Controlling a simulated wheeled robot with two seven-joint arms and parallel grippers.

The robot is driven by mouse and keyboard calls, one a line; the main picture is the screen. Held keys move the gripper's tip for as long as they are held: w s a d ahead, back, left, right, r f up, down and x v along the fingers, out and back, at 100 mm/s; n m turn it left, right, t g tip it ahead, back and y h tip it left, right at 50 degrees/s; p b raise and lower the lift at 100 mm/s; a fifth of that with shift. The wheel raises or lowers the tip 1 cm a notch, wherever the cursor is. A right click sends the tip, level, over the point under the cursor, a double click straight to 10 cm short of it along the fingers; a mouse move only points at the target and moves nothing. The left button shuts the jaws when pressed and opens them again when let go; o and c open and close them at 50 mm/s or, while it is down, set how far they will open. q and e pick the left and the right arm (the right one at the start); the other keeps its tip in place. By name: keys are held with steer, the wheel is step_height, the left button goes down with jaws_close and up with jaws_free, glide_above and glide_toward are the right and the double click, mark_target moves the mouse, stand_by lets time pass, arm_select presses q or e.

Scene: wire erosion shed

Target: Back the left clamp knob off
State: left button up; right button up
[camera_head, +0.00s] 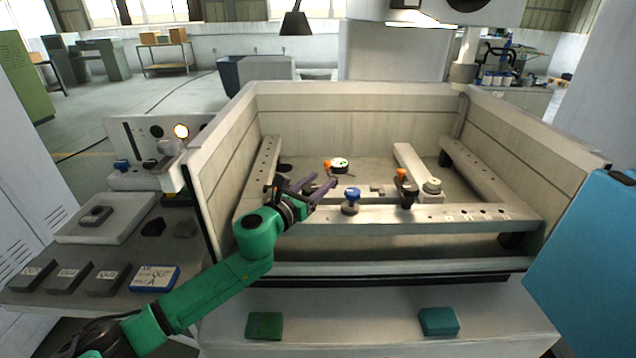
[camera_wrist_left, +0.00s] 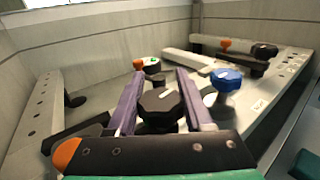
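The left clamp knob (camera_wrist_left: 160,106) is black and faceted with a white mark on top. In the left wrist view it lies between the two purple fingers of my left gripper (camera_wrist_left: 158,80). The fingers are apart, one on each side, with a thin gap showing at the right; contact on the left side is unclear. In the head view my left gripper (camera_head: 319,184) reaches over the front rail's left part, and the knob is hidden there. My right gripper is not in view.
A blue knob (camera_head: 351,196) stands on the front rail (camera_head: 455,214), right of the gripper. Farther right is another black clamp knob (camera_head: 408,188). A round part (camera_head: 340,163) with an orange piece sits behind. The tank walls (camera_head: 335,110) enclose the rails.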

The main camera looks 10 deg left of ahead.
arm_select(q)
jaws_close()
